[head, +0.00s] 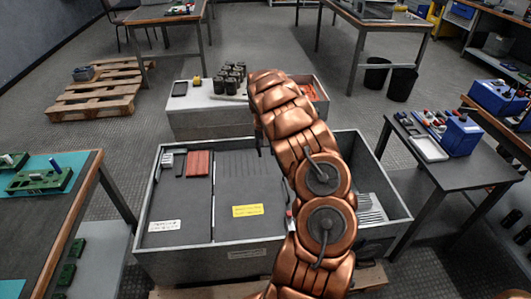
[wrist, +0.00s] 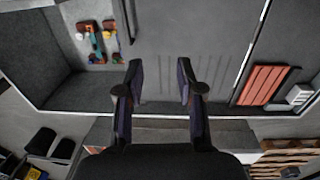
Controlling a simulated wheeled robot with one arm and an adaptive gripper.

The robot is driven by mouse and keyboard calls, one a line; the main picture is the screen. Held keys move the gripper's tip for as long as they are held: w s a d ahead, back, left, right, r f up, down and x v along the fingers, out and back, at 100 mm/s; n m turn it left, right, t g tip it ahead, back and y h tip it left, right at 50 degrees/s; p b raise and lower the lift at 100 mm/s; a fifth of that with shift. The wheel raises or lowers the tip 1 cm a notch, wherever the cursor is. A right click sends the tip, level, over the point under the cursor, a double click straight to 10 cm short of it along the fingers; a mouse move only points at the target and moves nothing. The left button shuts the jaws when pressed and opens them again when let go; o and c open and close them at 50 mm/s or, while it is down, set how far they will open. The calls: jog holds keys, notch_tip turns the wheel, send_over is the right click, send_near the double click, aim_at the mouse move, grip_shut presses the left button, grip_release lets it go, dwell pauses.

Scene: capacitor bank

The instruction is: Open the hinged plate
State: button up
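A flat grey plate with a yellow label (head: 245,190) and faint ribs lies in the middle of an open-topped grey metal box (head: 141,215). I take it for the hinged plate; its hinge cannot be made out. In the wrist view the ribbed plate (wrist: 215,50) lies beyond my gripper (wrist: 159,72), which is open with nothing between its two dark fingers. The fingers appear above the plate near the box's far wall; contact cannot be told.
Left of the plate lies another grey panel (head: 180,208) with a red finned block (head: 199,163). Right of it is an open compartment with small coloured parts (wrist: 98,40). A grey bench (head: 196,118) with black parts stands behind the box; tables flank it.

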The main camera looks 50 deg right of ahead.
notch_tip(320, 180, up, 11)
jog(key=shift+w+a, duration=0.25)
jog(key=shift+f, duration=0.1)
